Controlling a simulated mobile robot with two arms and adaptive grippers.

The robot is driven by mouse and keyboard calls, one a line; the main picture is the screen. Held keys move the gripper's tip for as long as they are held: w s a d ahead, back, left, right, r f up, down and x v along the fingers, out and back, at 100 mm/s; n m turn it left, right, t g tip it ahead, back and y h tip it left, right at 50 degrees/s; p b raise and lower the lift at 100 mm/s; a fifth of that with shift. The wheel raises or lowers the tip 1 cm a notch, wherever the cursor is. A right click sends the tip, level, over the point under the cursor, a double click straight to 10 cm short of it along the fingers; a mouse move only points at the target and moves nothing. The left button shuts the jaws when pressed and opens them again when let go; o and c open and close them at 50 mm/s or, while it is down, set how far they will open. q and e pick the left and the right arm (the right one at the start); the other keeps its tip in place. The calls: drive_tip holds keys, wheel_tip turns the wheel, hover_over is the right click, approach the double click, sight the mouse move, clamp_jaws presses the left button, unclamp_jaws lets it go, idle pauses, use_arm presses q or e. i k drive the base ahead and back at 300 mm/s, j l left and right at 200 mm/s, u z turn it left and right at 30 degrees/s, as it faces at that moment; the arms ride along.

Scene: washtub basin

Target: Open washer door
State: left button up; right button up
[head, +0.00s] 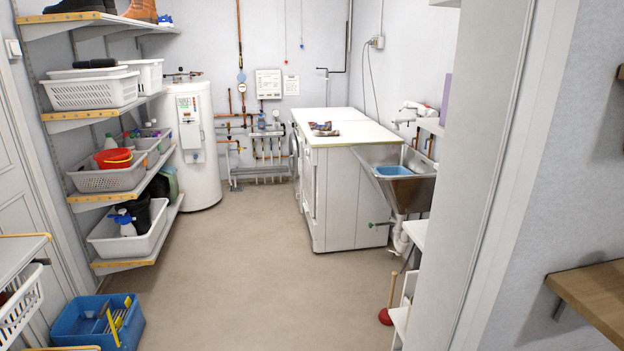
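Two white appliances stand side by side along the right wall at the back of the room, with their fronts facing left. The nearer appliance (345,205) shows its broad side panel, and its front is seen at a steep angle. On the farther one, the washer, a round door (295,150) shows edge-on as a dark-rimmed curve. It looks shut, but the angle is too steep to be sure. Neither of my grippers is in view.
The beige floor (240,240) is clear up to the appliances. Shelves with baskets (110,178) line the left wall. A blue crate (95,322) is at the front left. A steel sink (398,180) and a plunger (388,305) stand at right, beside a wall edge (490,170).

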sight(294, 152)
drive_tip(key=i+j, duration=0.7)
drive_tip(key=i, duration=0.15)
drive_tip(key=i+j+z, duration=0.1)
drive_tip(key=i+j, duration=0.55)
drive_tip(key=i, duration=0.2)
drive_tip(key=i+l, duration=0.2)
drive_tip(key=i, duration=0.35)
drive_tip(key=i+l, duration=0.2)
drive_tip(key=i, duration=0.35)
drive_tip(key=i+l, duration=0.15)
drive_tip(key=i, duration=0.45)
drive_tip(key=i+l, duration=0.15)
drive_tip(key=l, duration=0.15)
drive_tip(key=i+j, duration=0.5)
drive_tip(key=i, duration=0.15)
drive_tip(key=i+j, duration=0.55)
drive_tip(key=i, duration=0.15)
drive_tip(key=i+j, duration=0.5)
drive_tip(key=i, duration=0.15)
